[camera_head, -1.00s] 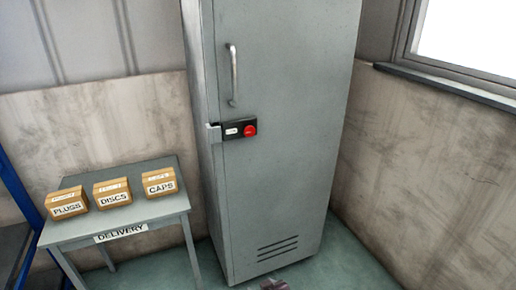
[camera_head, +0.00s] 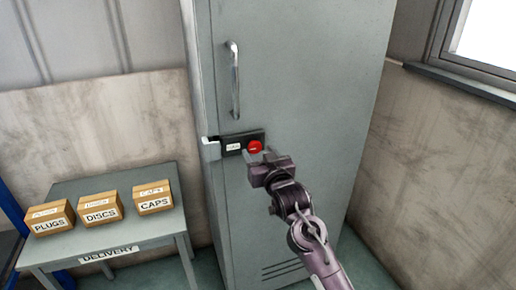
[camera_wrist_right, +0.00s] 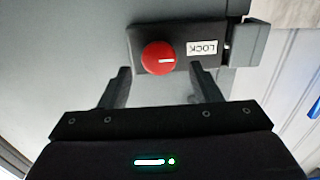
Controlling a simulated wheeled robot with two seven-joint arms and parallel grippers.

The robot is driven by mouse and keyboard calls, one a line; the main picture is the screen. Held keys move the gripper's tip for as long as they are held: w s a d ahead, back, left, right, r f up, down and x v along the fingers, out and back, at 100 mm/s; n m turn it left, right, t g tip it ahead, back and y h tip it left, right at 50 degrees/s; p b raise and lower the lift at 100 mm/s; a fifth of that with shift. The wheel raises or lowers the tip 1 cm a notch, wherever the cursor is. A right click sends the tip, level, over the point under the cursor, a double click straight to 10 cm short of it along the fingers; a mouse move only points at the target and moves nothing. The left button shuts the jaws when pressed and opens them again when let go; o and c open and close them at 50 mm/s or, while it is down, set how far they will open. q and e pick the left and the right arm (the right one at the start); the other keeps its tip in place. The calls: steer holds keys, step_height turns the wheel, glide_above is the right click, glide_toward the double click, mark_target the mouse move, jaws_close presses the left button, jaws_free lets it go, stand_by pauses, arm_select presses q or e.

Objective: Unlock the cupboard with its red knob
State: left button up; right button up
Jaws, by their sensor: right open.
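The grey cupboard (camera_head: 300,90) stands upright with its door shut. The red knob (camera_head: 254,146) sits on a dark lock plate (camera_head: 232,147) at the door's left edge, below the handle (camera_head: 234,80). In the right wrist view the knob (camera_wrist_right: 158,58) bears a white mark lying horizontally in the picture, beside an upside-down "LOCK" label (camera_wrist_right: 202,47). My right gripper (camera_wrist_right: 163,74) is open and empty. Its fingers point at the plate, spread to either side of the knob in the picture; contact is not visible. My left gripper is not in view.
A grey table (camera_head: 160,233) marked "DELIVERY" stands left of the cupboard. It holds boxes labelled plugs (camera_head: 49,219), discs (camera_head: 99,207) and caps (camera_head: 153,198). A window (camera_head: 485,35) is at the upper right. The space right of my arm looks free.

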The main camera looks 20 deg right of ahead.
mark_target(254, 147)
steer(key=shift+w, duration=1.1)
steer(key=c, duration=0.9)
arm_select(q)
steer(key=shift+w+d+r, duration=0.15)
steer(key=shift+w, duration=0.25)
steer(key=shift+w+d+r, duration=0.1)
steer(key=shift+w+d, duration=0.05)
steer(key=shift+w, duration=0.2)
arm_select(e)
steer(key=shift+c, duration=0.2)
